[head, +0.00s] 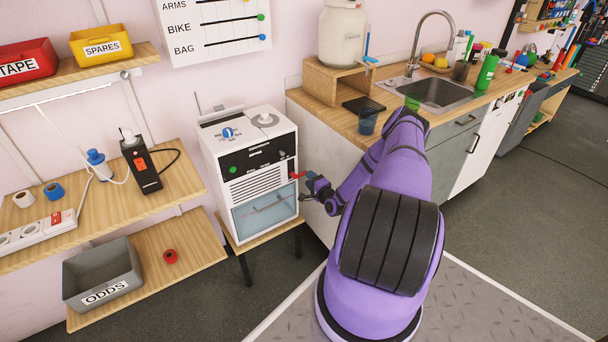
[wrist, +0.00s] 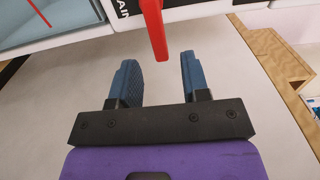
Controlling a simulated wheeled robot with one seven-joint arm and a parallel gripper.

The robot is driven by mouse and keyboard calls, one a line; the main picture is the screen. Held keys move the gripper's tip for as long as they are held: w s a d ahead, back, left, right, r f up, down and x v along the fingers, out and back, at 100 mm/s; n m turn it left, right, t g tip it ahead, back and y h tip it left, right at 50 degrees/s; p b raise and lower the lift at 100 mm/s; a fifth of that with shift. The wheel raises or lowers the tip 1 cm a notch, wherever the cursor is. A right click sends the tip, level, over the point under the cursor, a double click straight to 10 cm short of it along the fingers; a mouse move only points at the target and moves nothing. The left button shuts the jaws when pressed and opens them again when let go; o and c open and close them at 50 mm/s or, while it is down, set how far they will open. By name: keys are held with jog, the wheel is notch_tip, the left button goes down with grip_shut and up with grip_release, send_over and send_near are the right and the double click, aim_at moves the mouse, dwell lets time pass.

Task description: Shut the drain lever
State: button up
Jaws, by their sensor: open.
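The drain lever (head: 297,175) is a small red handle at the right front edge of the white machine (head: 213,150). In the wrist view the red lever (wrist: 154,28) hangs down from the top, beside a dark label partly cut off, reading "AIN". My gripper (head: 312,183) is at the machine's right side, close to the lever. In the wrist view my gripper (wrist: 157,60) has its two blue fingers apart, with nothing held between them. The lever's free end shows in line with the gap, level with the fingertips; I cannot tell whether it touches a finger.
The machine stands on a small wooden stand (head: 262,238). A wooden counter (head: 335,118) with a sink (head: 435,95) is to the right, close to my arm. Shelves with a grey ODDS bin (head: 100,275) are to the left. The floor in front of the stand is clear.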

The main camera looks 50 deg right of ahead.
jog(key=shift+x, duration=2.45)
grip_shut()
